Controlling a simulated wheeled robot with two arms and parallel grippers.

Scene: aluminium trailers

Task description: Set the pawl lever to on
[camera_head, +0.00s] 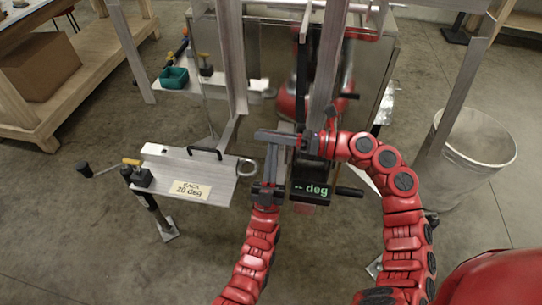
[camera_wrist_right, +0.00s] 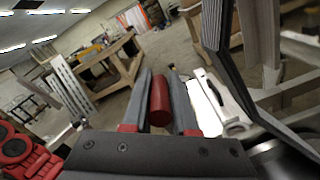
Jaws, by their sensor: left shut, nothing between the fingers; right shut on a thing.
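In the right wrist view, a red cylinder (camera_wrist_right: 159,103) stands between the two grey fingers of my right gripper (camera_wrist_right: 160,85), which is shut on it. It looks like the grip of the pawl lever; the rest of the lever is hidden there. In the head view my right gripper (camera_head: 275,135) reaches leftward at the frame, above the black display box (camera_head: 311,188) reading "-- deg". The red grip cannot be made out there. My left gripper (camera_head: 273,160) is shut and empty, pointing up just below the right gripper's fingers and left of the display.
A metal plate (camera_head: 165,180) with a "20 deg" card (camera_head: 189,189), a yellow-handled clamp (camera_head: 131,162) and a ring (camera_head: 246,167) lies to the left. Aluminium posts rise close behind the grippers. A pale bin (camera_head: 475,150) stands right; a wooden bench (camera_head: 90,75) stands at left.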

